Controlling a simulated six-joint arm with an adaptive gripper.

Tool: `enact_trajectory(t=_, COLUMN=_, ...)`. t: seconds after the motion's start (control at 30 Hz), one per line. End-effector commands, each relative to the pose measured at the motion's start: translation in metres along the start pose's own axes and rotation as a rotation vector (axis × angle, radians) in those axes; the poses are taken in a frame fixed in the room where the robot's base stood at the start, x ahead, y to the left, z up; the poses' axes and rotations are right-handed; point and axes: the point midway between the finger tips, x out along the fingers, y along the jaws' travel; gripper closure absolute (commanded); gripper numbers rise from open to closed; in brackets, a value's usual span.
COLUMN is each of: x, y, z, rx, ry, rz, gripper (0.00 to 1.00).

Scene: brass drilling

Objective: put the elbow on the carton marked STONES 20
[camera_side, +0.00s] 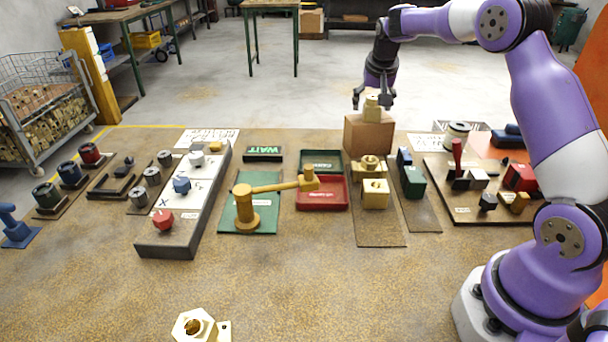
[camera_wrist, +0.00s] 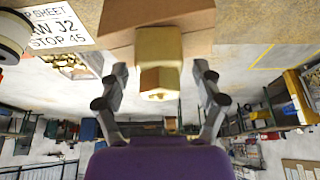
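The brass elbow (camera_side: 372,108) stands on top of a brown carton (camera_side: 369,135) at the back of the table. It also shows in the wrist view (camera_wrist: 158,50), on the brown carton top (camera_wrist: 118,14). No marking on the carton can be read from here. My gripper (camera_side: 373,100) is just above and around the elbow, pointing down. In the wrist view its two fingers (camera_wrist: 160,76) are spread, with a visible gap on each side of the elbow. It is open and holds nothing.
Brass fittings (camera_side: 375,193) sit on a brown mat in front of the carton. A red tray (camera_side: 321,193) and a brass-coloured lever piece (camera_side: 246,207) are to the left. Another brass fitting (camera_side: 198,326) lies at the front edge.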

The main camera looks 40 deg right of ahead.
Motion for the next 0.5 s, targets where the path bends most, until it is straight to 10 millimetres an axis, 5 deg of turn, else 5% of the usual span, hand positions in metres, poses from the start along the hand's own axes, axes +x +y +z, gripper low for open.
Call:
enact_trajectory(t=0.27, x=-0.008, y=0.000, z=-0.002, rx=0.000, ry=0.003, rz=-0.001, gripper=0.22)
enact_trajectory(t=0.5, x=-0.057, y=-0.001, z=-0.002, rx=-0.001, ry=0.006, rz=-0.002, gripper=0.22)
